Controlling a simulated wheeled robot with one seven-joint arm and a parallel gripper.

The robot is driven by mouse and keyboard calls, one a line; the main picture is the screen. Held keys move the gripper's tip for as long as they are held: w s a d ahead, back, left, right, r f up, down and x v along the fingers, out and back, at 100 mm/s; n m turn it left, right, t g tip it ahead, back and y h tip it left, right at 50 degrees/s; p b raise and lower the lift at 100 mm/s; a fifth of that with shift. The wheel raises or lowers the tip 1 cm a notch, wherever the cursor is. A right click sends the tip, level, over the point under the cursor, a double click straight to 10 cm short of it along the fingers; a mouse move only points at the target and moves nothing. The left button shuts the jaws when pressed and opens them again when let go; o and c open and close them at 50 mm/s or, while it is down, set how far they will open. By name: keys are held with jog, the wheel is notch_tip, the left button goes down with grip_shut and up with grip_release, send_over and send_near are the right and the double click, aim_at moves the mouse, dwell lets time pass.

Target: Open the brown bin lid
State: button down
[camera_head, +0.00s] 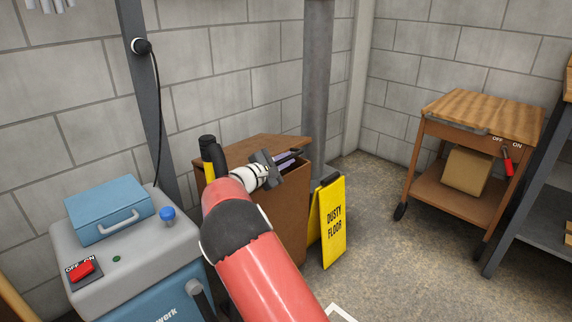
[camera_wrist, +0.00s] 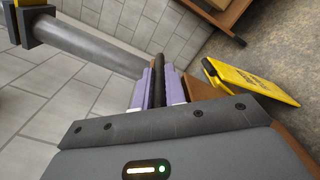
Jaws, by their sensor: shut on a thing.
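The brown bin (camera_head: 287,215) stands against the back wall, partly hidden by my red arm. Its brown lid (camera_head: 262,142) lies across the top; I cannot tell whether it is slightly raised. My gripper (camera_head: 290,157) is at the right edge of the lid. In the wrist view, the purple finger pads of my gripper (camera_wrist: 156,90) are shut on a black bar (camera_wrist: 158,68), which looks like the lid handle. Brown bin surface (camera_wrist: 200,88) shows just right of the fingers.
A yellow floor sign (camera_head: 333,222) stands close to the bin's right side. A grey pillar (camera_head: 317,80) rises behind. A grey-blue machine (camera_head: 140,255) with a blue box is at left. A wooden cart (camera_head: 470,115) is at right, with free floor between.

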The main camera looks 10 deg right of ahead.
jog(key=c, duration=1.5)
grip_release()
jog(key=shift+o, duration=0.2)
jog(key=shift+a, duration=0.15)
jog(key=v, duration=0.7)
jog(key=shift+s+a, duration=0.25)
jog(key=shift+d, duration=0.1)
